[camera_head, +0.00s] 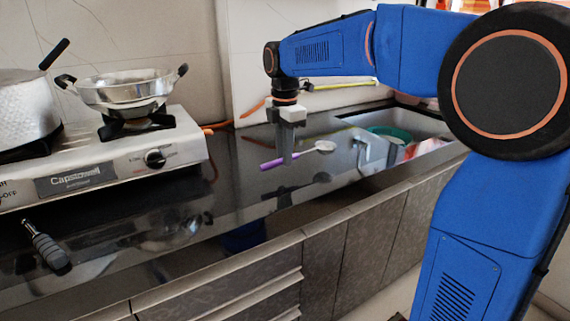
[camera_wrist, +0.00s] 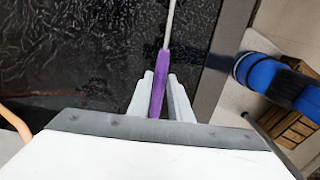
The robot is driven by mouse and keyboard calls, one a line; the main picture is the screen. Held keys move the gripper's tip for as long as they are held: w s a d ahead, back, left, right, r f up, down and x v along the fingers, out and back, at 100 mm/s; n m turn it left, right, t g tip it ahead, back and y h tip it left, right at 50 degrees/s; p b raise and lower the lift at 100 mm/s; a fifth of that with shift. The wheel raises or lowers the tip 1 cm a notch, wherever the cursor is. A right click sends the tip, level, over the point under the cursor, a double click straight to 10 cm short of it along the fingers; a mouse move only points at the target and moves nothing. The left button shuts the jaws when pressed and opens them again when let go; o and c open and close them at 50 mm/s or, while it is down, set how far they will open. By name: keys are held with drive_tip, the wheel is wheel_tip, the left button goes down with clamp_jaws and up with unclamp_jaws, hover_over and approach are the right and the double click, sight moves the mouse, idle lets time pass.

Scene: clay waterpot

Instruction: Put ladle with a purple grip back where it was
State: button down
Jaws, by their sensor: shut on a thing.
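The ladle with a purple grip is held level, a little above the dark counter (camera_head: 235,215). Its purple grip (camera_head: 276,163) points left and its pale bowl (camera_head: 325,146) points right, towards the sink. In the wrist view the purple grip (camera_wrist: 162,68) runs between my two grey fingers (camera_wrist: 158,92). The pale shaft leaves the top of that view, so the bowl is hidden there. The ladle's reflection shows on the counter below it.
A gas stove (camera_head: 110,165) with a steel pan (camera_head: 122,90) and a pot (camera_head: 25,108) stands at the left. The sink (camera_head: 435,128), holding a green bowl (camera_head: 390,132), is at the right. The middle counter is clear.

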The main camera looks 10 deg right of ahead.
drive_tip(key=shift+f, duration=1.7)
drive_tip(key=c, duration=1.6)
unclamp_jaws()
drive_tip(key=shift+f, duration=0.1)
wheel_tip(320, 180, up, 12)
drive_tip(key=s+d+f+m+t, duration=0.1)
drive_tip(key=s+d+f+m, duration=0.3)
drive_tip(key=s, duration=0.4)
drive_tip(key=s+d+f+m+t, duration=0.1)
drive_tip(key=s+d+m, duration=0.3)
drive_tip(key=s+m, duration=0.25)
drive_tip(key=s+d+f+m, duration=0.1)
drive_tip(key=s+f+m, duration=0.2)
drive_tip(key=s+f, duration=0.2)
drive_tip(key=s+d+f+m+t, duration=0.1)
drive_tip(key=s+f+m, duration=0.3)
drive_tip(key=s+f, duration=0.1)
drive_tip(key=s+d+f+m+t, duration=0.1)
drive_tip(key=s+d+f+m, duration=0.1)
drive_tip(key=s+f+m, duration=0.2)
drive_tip(key=shift+s+d+f, duration=0.1)
drive_tip(key=shift+s+f, duration=0.2)
drive_tip(key=shift+s, duration=0.55)
drive_tip(key=shift+s+f, duration=0.25)
drive_tip(key=shift+s, duration=0.55)
